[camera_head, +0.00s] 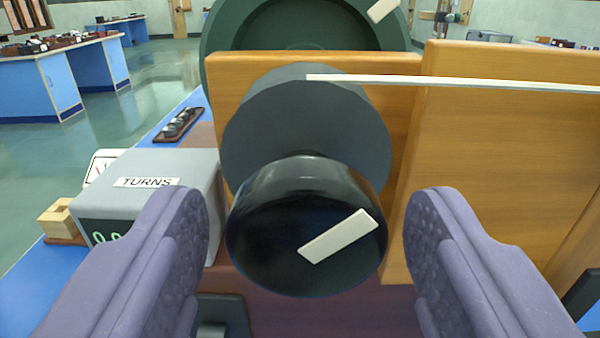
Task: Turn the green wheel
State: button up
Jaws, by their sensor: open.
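The green wheel (226,38) is large and dark green, at the top centre behind a wooden panel. It carries a short white mark near its upper right rim, and its lower part is hidden. A glossy black knob (290,255) with a slanted white bar stands in front, on a dark grey-green cylinder (290,120). My gripper (307,235) is open, with one purple padded finger on each side of the black knob. Gaps show between the knob and both fingers. The gripper is well in front of the green wheel.
Wooden panels (510,140) stand behind and right of the knob, crossed by a thin white pointer (470,83). A grey box (160,200) labelled TURNS with a partly hidden display stands left. Blue benches (40,90) stand farther left, with open floor between.

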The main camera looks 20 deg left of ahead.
jog(key=shift+w+a, duration=0.25)
jog(key=shift+w, duration=0.45)
jog(key=shift+r, duration=0.1)
jog(key=shift+c, duration=0.3)
grip_shut()
